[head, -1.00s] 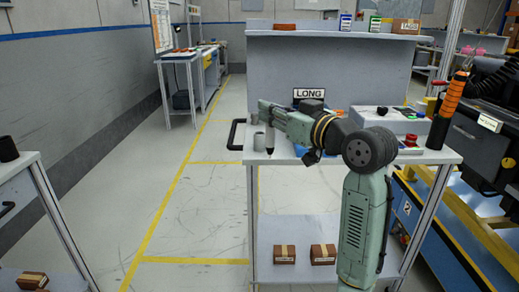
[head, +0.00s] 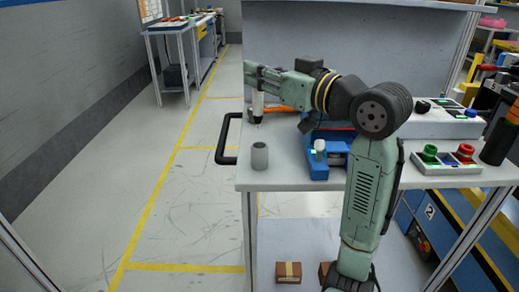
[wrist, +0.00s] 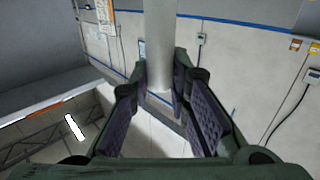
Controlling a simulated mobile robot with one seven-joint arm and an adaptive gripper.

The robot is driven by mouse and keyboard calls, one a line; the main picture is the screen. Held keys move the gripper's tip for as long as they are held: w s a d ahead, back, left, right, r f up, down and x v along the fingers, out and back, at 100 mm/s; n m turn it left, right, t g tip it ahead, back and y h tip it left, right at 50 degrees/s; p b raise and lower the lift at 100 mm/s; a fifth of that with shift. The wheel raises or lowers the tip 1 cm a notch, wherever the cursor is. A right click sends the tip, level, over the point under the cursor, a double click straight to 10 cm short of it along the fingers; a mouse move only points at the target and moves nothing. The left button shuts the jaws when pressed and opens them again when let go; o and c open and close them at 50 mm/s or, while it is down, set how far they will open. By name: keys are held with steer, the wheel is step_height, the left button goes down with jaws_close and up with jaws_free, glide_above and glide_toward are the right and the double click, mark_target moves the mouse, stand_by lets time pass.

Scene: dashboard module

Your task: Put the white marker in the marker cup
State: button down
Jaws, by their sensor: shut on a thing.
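The white marker (head: 257,99) is held upright in my gripper (head: 256,82), with its dark tip pointing down. In the wrist view the pale marker barrel (wrist: 160,40) stands between the two fingers (wrist: 163,100), which are closed around it. The marker cup (head: 260,156), a small grey cylinder, stands upright near the left front edge of the worktable (head: 290,178). In the head view the marker shows above the cup in the picture, apart from it. The inside of the cup is barely visible.
A blue holder (head: 320,160) with a white-topped piece stands right of the cup, close to my arm. A button box (head: 447,160) with green and red knobs sits farther right. A black handle (head: 224,140) juts from the table's left side.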

mark_target(261, 119)
step_height(261, 119, down, 10)
steer(key=shift+r, duration=0.1)
steer(key=c, duration=1.5)
jaws_free()
steer(key=shift+d, duration=0.1)
steer(key=b+v, duration=0.2)
steer(key=v, duration=1)
steer(key=shift+r, duration=0.1)
